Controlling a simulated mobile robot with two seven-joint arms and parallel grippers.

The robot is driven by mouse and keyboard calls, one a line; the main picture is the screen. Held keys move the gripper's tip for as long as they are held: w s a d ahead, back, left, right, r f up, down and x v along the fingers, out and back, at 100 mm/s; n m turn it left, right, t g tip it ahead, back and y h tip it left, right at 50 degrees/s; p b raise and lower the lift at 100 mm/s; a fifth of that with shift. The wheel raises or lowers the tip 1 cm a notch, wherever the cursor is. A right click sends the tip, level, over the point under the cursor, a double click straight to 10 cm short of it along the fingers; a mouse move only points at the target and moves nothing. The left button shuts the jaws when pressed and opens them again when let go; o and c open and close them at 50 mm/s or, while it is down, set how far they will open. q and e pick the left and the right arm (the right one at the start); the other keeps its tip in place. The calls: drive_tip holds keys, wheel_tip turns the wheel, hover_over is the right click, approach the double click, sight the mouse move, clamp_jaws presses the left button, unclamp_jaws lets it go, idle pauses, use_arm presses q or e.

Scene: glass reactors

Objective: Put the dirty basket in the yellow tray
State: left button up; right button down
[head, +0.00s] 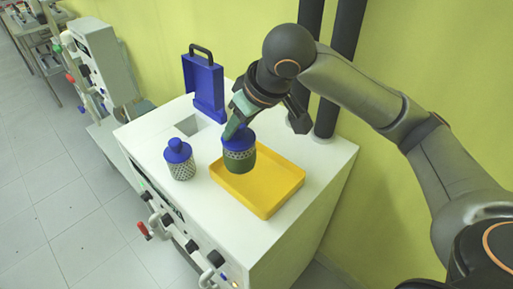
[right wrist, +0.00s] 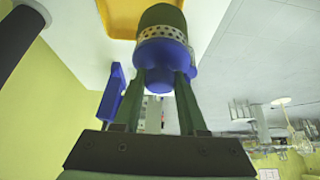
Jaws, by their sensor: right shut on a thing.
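The dirty basket (head: 239,158) has a blue top, a band of metal mesh and a dark green lower part. My right gripper (head: 237,126) is shut on its blue top from above and holds it upright. The basket is over the back left part of the yellow tray (head: 275,197); I cannot tell whether its bottom touches the tray floor. In the right wrist view, the green fingers (right wrist: 160,88) grip the blue top of the basket (right wrist: 162,40), and the tray's edge (right wrist: 116,22) shows behind it. My left gripper is not in view.
A second basket (head: 180,165) with a blue top and bare grey mesh stands left of the tray on the white machine top (head: 160,130). A blue lid with a black handle (head: 205,85) stands upright behind a square opening (head: 189,124). Dark columns (head: 337,70) rise at the back.

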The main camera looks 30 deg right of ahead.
drive_tip(key=d+f, duration=0.4)
drive_tip(key=f, duration=0.4)
drive_tip(key=shift+w+d+f+b, duration=0.25)
drive_tip(key=shift+w+f+b, duration=0.05)
drive_tip(key=shift+w+f, duration=0.1)
drive_tip(key=shift+f, duration=0.15)
drive_tip(key=shift+c, duration=2.3)
unclamp_jaws()
drive_tip(key=p+v, duration=0.1)
drive_tip(key=v, duration=1.1)
